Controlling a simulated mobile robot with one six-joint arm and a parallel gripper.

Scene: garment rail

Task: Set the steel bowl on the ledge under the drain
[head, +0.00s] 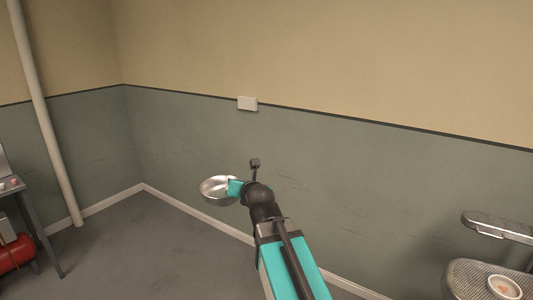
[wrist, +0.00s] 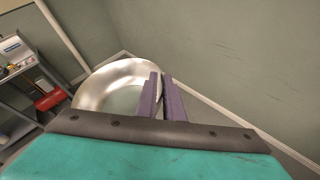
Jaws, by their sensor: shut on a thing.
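The steel bowl (head: 213,190) is a shiny, shallow metal bowl held in the air in front of the green wall in the head view. In the wrist view the bowl (wrist: 92,88) is beyond and left of the jaws. My gripper (wrist: 161,92) has its two purple fingers close together at the bowl's right rim, shut on it. In the head view my gripper (head: 234,188) meets the bowl's right side. The bowl looks roughly level, and no contents show. I cannot make out a ledge or a drain for certain in either view.
A grey table (head: 38,228) and a red tank (head: 15,253) are at the left, near a pale pipe (head: 45,115). The floor below the bowl looks clear.

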